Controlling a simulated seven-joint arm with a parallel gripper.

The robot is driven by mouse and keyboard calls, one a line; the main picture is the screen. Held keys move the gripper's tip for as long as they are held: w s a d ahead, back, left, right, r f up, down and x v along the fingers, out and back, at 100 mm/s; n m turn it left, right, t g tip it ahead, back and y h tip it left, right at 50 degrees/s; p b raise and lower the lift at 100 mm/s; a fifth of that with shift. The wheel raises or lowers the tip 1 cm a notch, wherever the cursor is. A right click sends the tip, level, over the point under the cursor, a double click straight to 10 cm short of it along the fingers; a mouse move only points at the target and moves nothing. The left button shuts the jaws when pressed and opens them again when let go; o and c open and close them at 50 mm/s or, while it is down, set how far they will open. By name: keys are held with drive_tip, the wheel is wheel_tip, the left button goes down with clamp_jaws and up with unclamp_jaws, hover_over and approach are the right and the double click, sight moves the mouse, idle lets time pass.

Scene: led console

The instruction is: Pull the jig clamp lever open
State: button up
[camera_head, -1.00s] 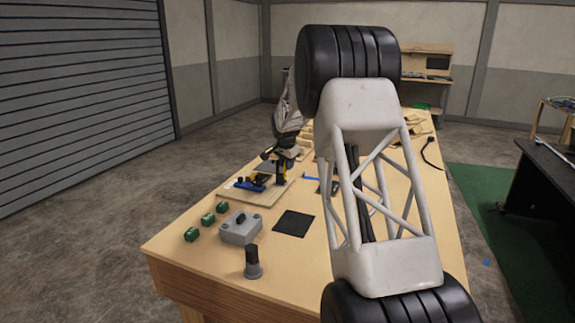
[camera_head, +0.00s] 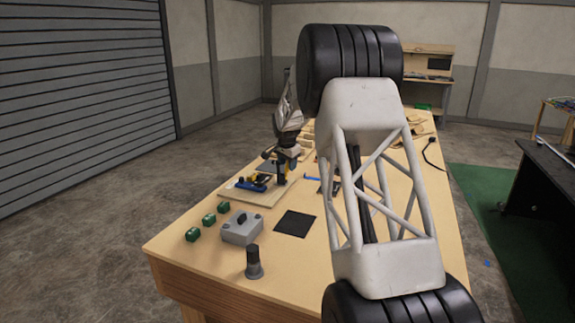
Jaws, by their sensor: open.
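The jig (camera_head: 251,183) is a small blue and dark fixture on a light wooden board (camera_head: 235,196) on the workbench. Its clamp lever cannot be told apart clearly at this size. My gripper (camera_head: 282,181) points down at the right side of the jig, over or beside the board, with its fingers apart. I cannot tell whether a finger touches the jig. My large arm links hide part of the bench to the right.
A grey box with a black knob (camera_head: 241,229), several green blocks (camera_head: 192,234), a black square mat (camera_head: 295,224) and a dark grey cylinder (camera_head: 254,262) stand on the near bench (camera_head: 300,262). The bench's left edge runs close to the board.

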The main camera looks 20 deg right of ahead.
drive_tip(key=v, duration=0.7)
drive_tip(key=shift+r, duration=0.15)
drive_tip(key=shift+a, duration=0.1)
drive_tip(key=shift+s, duration=0.1)
drive_tip(key=s+a+r+n, duration=0.25)
drive_tip(key=s+a, duration=0.25)
drive_tip(key=s, duration=0.6)
drive_tip(key=s+a+r+n, duration=0.2)
drive_tip(key=s+a+r, duration=0.25)
drive_tip(key=s, duration=0.55)
drive_tip(key=s+a+r+n, duration=0.2)
drive_tip(key=s+a, duration=0.4)
drive_tip(key=s, duration=0.5)
drive_tip(key=s+a+f+n, duration=0.2)
drive_tip(key=s+f, duration=0.1)
drive_tip(key=s, duration=0.8)
drive_tip(key=s+a+f+n, duration=0.2)
drive_tip(key=s+a, duration=0.1)
drive_tip(key=s, duration=0.8)
drive_tip(key=s+a+f+n+y, duration=0.1)
drive_tip(key=s+a+f+n, duration=0.1)
drive_tip(key=s, duration=0.9)
drive_tip(key=shift+a+f, duration=0.35)
drive_tip(key=shift+f, duration=0.5)
